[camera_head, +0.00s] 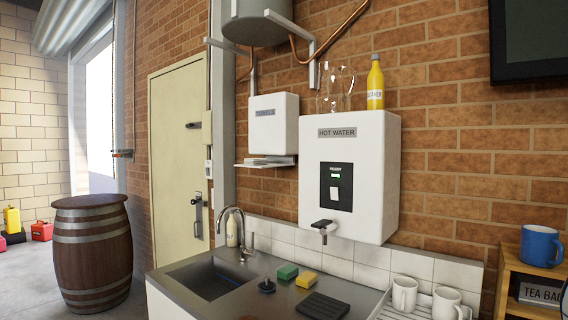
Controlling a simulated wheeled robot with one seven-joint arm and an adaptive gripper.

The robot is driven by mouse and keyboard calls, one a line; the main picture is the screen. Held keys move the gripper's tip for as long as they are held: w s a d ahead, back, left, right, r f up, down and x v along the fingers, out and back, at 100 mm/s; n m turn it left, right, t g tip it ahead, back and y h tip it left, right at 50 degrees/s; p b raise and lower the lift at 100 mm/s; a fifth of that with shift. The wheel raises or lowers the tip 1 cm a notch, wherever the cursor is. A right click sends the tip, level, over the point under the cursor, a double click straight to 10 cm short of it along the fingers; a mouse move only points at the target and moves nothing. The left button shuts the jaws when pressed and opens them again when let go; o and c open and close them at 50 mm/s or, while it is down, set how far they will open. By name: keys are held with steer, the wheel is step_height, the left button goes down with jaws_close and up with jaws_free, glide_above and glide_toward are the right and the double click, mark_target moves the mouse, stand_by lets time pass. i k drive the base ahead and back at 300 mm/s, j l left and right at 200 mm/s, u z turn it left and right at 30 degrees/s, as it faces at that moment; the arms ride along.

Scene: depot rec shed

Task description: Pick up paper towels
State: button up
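A white wall box with a label that seems to read "TOWELS" (274,125) hangs on the brick wall, left of the hot water unit. A thin shelf (265,163) sits just under the box, with something flat and pale on it or at the box's lower edge. I cannot tell whether that is paper towel. No loose roll or stack of paper towels shows clearly. My gripper is not in view.
Below are a steel sink (209,279) with a curved tap (241,225), a green sponge (287,271) and a yellow sponge (306,279). The hot water unit (378,170) juts out at right. White mugs (404,295) stand on a rack.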

mark_target(251, 161)
steer(key=i+j+z, duration=0.2)
steer(key=j+z, duration=0.2)
steer(key=i+j+z, duration=0.15)
steer(key=j+z, duration=0.2)
steer(key=i+j+z, duration=0.15)
steer(key=j, duration=0.45)
steer(key=i+j+z, duration=0.1)
steer(key=j, duration=0.45)
steer(key=i+j+z, duration=0.15)
steer(key=j, duration=0.45)
steer(key=j+z, duration=0.15)
steer(key=j, duration=0.45)
